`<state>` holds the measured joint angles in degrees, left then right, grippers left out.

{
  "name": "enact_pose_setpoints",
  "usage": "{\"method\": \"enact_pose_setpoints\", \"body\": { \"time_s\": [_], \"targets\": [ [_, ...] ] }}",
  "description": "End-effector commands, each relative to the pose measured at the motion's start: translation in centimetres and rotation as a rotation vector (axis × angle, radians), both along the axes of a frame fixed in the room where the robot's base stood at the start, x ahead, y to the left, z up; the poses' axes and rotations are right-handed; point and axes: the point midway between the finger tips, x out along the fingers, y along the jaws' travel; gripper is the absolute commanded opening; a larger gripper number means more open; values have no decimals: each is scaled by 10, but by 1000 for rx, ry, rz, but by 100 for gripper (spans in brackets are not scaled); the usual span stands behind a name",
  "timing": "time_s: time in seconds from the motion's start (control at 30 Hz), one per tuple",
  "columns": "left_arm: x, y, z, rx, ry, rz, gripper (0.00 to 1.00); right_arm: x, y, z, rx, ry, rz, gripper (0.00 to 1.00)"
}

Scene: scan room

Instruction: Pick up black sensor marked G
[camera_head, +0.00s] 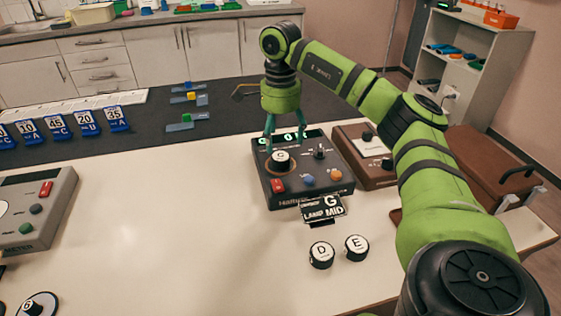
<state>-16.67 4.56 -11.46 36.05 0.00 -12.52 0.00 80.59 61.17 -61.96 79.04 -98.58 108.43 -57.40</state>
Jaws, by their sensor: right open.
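My right gripper (285,143) is open, pointing down over the dark control box (312,192). Its fingers are at either side of a round black sensor with a white top (280,161) on the box; the mark is too small to read surely, and contact cannot be told. A card reading G, LAMP, MID (322,209) is at the box's front edge. Black sensors marked D (321,255) and E (357,248) stand on the white table in front. Another black sensor (40,304), its mark looking like G, is partly cut off at the bottom left. My left gripper is out of view.
A grey meter box (38,208) stands at the left. A brown box (368,157) is right of the dark box, near my right arm. The white table's middle is clear.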

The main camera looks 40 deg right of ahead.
Motion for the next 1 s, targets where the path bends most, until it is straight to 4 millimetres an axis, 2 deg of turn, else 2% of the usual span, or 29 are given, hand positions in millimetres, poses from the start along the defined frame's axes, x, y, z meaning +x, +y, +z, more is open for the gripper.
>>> {"method": "enact_pose_setpoints", "body": {
  "time_s": [0.43, 0.73, 0.77, 0.9, 1.0],
  "targets": [
    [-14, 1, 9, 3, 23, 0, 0, 4, 1, -57, -1, 3, 0, 76],
    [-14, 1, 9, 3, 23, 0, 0, 4, 1, -63, 0, 0, 0, 76],
    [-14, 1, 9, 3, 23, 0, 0, 4, 1, -63, 0, 0, 0, 72],
    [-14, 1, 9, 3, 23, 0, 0, 4, 1, -63, 0, 0, 0, 16],
    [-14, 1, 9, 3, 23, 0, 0, 4, 1, -63, 0, 0, 0, 12]
  ]
}}
